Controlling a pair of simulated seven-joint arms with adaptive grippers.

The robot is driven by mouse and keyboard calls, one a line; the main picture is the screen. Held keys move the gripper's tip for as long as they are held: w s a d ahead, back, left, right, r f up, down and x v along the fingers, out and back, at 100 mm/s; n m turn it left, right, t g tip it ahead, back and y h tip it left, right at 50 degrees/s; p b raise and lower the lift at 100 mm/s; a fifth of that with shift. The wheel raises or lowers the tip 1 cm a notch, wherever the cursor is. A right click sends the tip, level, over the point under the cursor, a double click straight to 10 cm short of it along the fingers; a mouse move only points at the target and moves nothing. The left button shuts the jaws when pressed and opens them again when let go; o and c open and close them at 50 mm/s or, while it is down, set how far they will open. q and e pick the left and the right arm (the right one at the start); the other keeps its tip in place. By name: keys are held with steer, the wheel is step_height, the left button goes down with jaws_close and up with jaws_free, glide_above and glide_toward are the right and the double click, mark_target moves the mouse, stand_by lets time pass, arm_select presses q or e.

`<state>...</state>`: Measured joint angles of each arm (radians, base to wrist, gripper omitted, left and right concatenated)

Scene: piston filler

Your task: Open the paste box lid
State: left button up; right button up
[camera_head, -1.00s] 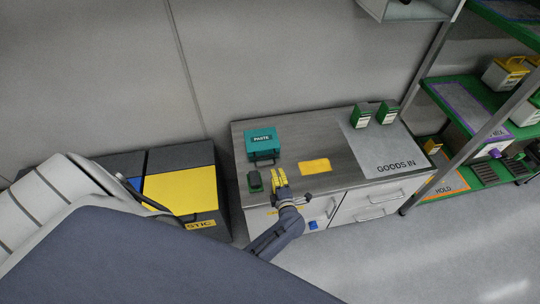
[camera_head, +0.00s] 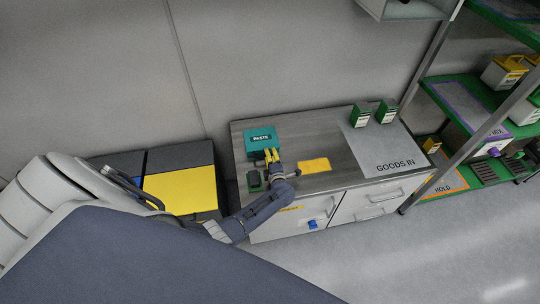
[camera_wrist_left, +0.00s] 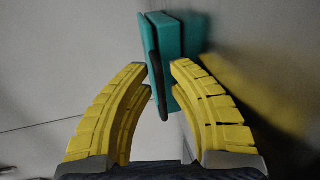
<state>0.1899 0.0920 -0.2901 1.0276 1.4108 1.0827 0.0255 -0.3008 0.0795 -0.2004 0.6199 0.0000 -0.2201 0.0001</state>
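The teal paste box (camera_head: 262,138) stands on the left part of the grey worktop, and its lid looks shut. Its front is partly hidden by my left gripper (camera_head: 271,156), whose yellow fingers are right at the box's front side. In the left wrist view the box (camera_wrist_left: 180,40) lies ahead, with a dark handle (camera_wrist_left: 155,70) on its near face. My left gripper (camera_wrist_left: 150,95) is open, its fingers apart on either side of the handle's line. I cannot tell whether they touch it. My right gripper is not in view.
A small dark green item (camera_head: 254,181) sits just left of my gripper. Two green-white boxes (camera_head: 361,116) stand at the grey goods-in mat (camera_head: 385,150). A shelf rack (camera_head: 470,115) stands at the right.

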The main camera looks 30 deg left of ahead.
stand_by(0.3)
arm_select(q)
jaws_close()
steer(key=shift+r, duration=0.1)
